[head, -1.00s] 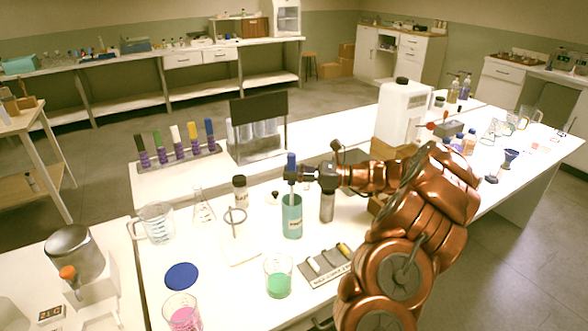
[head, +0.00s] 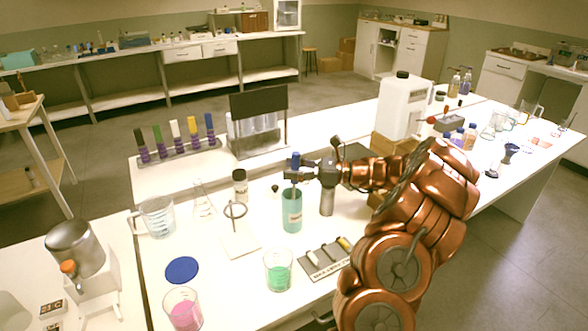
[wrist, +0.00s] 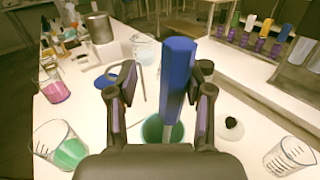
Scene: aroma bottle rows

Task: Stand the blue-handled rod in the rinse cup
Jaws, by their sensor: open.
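The rinse cup (head: 292,215) is a teal cup with a pale label, upright on the white bench in the head view. The blue-handled rod (head: 295,158) stands nearly upright over it. In the wrist view the rod's blue handle (wrist: 178,70) is between the fingers, and its grey shaft runs down into the mouth of the teal cup (wrist: 152,130). My gripper (head: 293,174) is above the cup, also seen in the wrist view (wrist: 158,90). Its fingers are open on both sides of the handle, with a clear gap on the left. The rod's lower end is hidden.
A beaker of green liquid (head: 278,271), a labelled tray (head: 323,262) and a ring stand (head: 238,238) stand close to the cup. A grey metal cylinder (head: 327,200) is just right of it. A rack (head: 180,152) of coloured-handled items stands behind on the left.

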